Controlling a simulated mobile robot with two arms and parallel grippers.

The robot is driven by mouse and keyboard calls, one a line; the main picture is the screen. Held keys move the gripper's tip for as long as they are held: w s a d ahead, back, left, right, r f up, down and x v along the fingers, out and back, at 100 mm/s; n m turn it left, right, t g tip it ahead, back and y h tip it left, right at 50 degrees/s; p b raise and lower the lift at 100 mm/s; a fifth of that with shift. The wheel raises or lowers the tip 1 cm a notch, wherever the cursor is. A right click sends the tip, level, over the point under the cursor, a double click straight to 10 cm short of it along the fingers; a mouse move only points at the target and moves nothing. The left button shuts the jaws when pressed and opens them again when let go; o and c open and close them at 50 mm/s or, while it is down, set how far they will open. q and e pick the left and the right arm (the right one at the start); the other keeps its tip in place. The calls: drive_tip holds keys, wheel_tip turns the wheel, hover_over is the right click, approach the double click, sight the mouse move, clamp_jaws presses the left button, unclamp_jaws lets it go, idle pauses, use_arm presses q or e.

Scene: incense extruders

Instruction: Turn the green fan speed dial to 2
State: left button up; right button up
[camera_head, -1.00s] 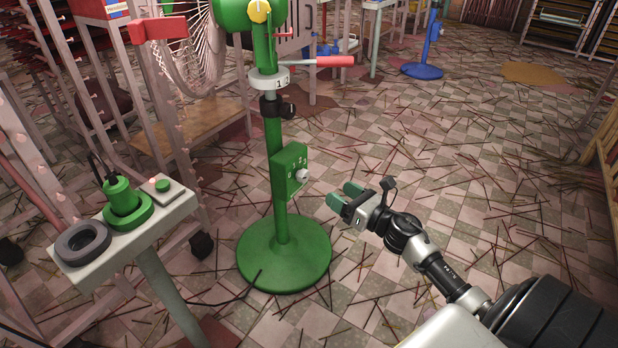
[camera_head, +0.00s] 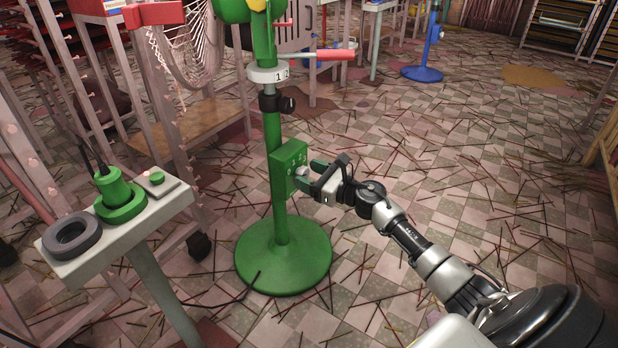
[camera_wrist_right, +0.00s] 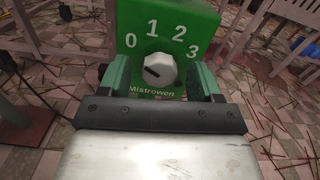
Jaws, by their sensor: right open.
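The green fan's control box (camera_head: 285,162) sits on its green stand pole. In the right wrist view the box face (camera_wrist_right: 125,40) shows the numbers 0, 1, 2 and 3 around a white dial (camera_wrist_right: 160,68). The dial also shows in the head view (camera_head: 301,172). My right gripper (camera_head: 309,174) is open at the box, its green fingers (camera_wrist_right: 161,80) on either side of the dial. Gaps show between fingers and dial. My left gripper is not in view.
The round green base (camera_head: 284,262) stands on a tiled floor strewn with sticks. A small side table (camera_head: 150,222) with a green bottle-like device and a grey ring stands at left. A red handle (camera_head: 330,55) juts from the stand above. Floor to the right is mostly open.

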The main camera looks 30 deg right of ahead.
drive_tip(key=shift+w, duration=0.2)
drive_tip(key=c, duration=0.9)
